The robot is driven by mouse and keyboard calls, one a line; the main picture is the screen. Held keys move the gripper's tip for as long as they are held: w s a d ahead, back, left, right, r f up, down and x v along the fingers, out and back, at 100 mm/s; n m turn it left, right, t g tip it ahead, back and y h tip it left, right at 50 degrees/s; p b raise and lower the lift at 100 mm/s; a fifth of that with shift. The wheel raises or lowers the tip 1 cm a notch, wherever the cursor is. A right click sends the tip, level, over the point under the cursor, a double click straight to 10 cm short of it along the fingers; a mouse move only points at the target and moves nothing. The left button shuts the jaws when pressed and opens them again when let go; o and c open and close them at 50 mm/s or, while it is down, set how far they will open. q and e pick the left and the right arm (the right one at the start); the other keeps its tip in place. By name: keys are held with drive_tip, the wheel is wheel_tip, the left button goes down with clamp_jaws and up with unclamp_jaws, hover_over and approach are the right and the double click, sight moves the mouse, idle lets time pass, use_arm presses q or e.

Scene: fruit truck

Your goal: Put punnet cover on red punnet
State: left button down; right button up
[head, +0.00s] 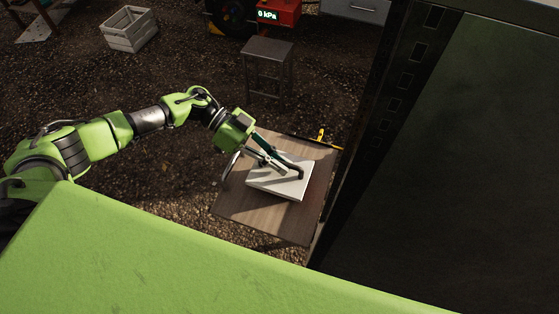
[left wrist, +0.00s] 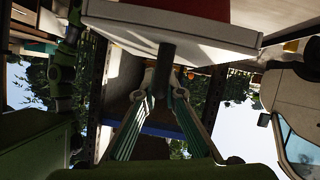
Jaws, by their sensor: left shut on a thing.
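The punnet cover (head: 292,188) is a white, flat, square piece over the wooden table in the head view. My left gripper (head: 290,172) reaches over it from the upper left and is shut on it; the exact grip is hard to make out. In the left wrist view, the cover (left wrist: 120,22) spans the top beyond the green fingers (left wrist: 165,62). A red surface, probably the red punnet (left wrist: 195,6), shows at the top edge behind the cover. In the head view the cover hides whatever is beneath it, so I cannot tell whether it touches the punnet.
The small wooden table (head: 255,208) has bare surface around the cover. A large dark cabinet-like body (head: 460,170) stands close on the right. A metal stool (head: 268,52) and a pale crate (head: 130,30) stand on the gravel behind. A yellow item (head: 320,137) lies by the table's far edge.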

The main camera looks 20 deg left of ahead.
use_arm(q)
drive_tip(key=c, duration=1.3)
unclamp_jaws()
drive_tip(key=shift+o, duration=0.2)
